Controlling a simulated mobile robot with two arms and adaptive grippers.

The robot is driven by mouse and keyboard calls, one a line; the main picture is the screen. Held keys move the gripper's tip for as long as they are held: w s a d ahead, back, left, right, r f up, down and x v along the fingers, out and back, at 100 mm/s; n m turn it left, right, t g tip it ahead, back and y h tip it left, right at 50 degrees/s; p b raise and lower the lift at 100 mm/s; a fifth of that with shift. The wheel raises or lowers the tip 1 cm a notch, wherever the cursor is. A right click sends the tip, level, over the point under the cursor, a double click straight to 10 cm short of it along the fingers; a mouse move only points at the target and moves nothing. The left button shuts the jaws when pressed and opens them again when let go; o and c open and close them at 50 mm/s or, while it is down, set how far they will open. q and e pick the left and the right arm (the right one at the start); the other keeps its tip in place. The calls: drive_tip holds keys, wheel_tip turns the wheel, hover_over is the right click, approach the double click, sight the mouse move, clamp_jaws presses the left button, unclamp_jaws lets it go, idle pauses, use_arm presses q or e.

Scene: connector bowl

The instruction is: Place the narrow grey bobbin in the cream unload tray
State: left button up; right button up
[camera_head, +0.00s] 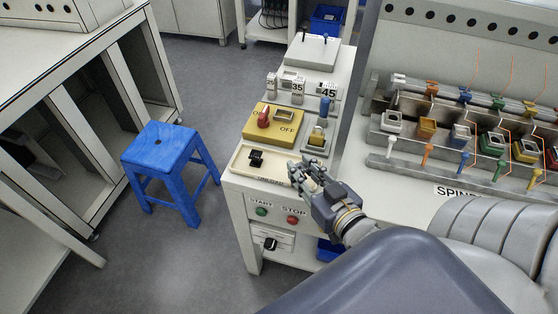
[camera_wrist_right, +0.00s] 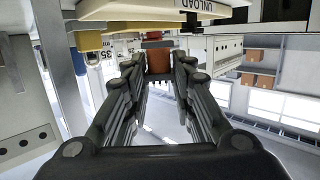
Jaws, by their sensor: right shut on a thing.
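The cream unload tray (camera_head: 240,165) lies at the front of the bench, left of my right gripper, and a black piece (camera_head: 256,158) stands in it. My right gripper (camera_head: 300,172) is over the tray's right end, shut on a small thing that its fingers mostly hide. I take this to be the narrow grey bobbin, but its shape is not clear. The right wrist view, turned upside down, shows the tray's edge (camera_wrist_right: 130,10) close by at the top and the fingertips (camera_wrist_right: 160,68) a little apart, with a red-brown shape between or behind them. My left gripper is not in view.
A yellow switch box (camera_head: 285,122) with a red knob (camera_head: 264,117) stands behind the tray. A spindle rack (camera_head: 450,165) with coloured pieces is at the right. A blue stool (camera_head: 165,145) stands on the floor at the left.

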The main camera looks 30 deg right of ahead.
hover_over(279, 172)
drive_tip(key=s, duration=0.1)
drive_tip(key=shift+s+d+f+p, duration=0.15)
drive_tip(key=shift+f+p, duration=0.15)
drive_tip(key=shift+p, duration=0.1)
drive_tip(key=shift+w, duration=0.5)
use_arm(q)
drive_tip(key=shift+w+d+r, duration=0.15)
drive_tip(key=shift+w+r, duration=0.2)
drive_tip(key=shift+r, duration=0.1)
use_arm(e)
drive_tip(key=shift+w+f, duration=0.1)
drive_tip(key=shift+f, duration=1.75)
drive_tip(key=shift+f, duration=0.15)
drive_tip(key=o, duration=0.9)
